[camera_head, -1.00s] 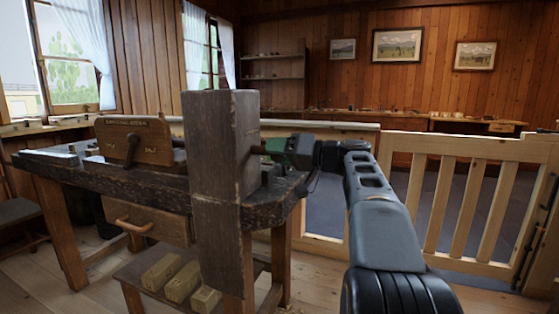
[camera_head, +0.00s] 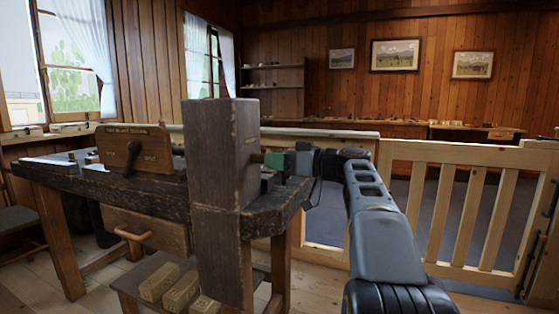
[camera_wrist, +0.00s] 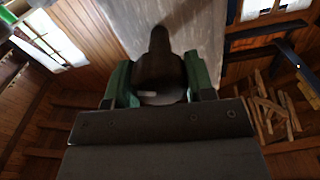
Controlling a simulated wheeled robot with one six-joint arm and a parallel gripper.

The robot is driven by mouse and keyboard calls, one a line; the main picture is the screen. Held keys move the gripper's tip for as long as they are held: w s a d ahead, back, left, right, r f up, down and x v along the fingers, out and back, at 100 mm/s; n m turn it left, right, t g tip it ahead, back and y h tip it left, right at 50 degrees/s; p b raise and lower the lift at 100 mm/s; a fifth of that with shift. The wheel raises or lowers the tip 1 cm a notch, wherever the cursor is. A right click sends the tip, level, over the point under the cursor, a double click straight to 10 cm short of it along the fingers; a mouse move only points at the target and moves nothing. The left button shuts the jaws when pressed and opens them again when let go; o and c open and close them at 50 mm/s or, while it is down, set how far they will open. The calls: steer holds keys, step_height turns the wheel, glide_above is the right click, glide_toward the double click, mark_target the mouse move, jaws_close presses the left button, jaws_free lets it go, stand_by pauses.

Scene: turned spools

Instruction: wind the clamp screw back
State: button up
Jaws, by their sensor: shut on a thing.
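The clamp screw (camera_wrist: 160,45) shows in the wrist view as a dark stem with a rounded dark end, reaching toward a grey wooden face. In the head view a short dark piece of it (camera_head: 256,158) sticks out from the right side of a thick dark wooden post (camera_head: 222,150). My gripper (camera_wrist: 160,78) has green fingers on both sides of the rounded end and is shut on it. In the head view my gripper (camera_head: 285,161) stands at the right of the post, with my arm coming from the lower right. The screw's thread is hidden.
The dark bench (camera_head: 270,209) carries a lettered wooden board (camera_head: 160,142) with a dark lever (camera_head: 131,158). A drawer (camera_head: 148,229) sits below, and several wooden blocks (camera_head: 180,292) lie on a low shelf. A pale slatted gate (camera_head: 450,205) stands at the right.

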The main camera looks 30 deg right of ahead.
steer(key=shift+a, duration=0.15)
steer(key=o, duration=0.5)
steer(key=shift+c, duration=0.2)
steer(key=shift+o, duration=0.8)
steer(key=shift+w+a, duration=0.1)
steer(key=shift+a, duration=0.05)
steer(key=o, duration=0.3)
steer(key=shift+d, duration=0.2)
steer(key=p+v, duration=0.3)
steer(key=v, duration=1.1)
steer(key=shift+w, duration=0.1)
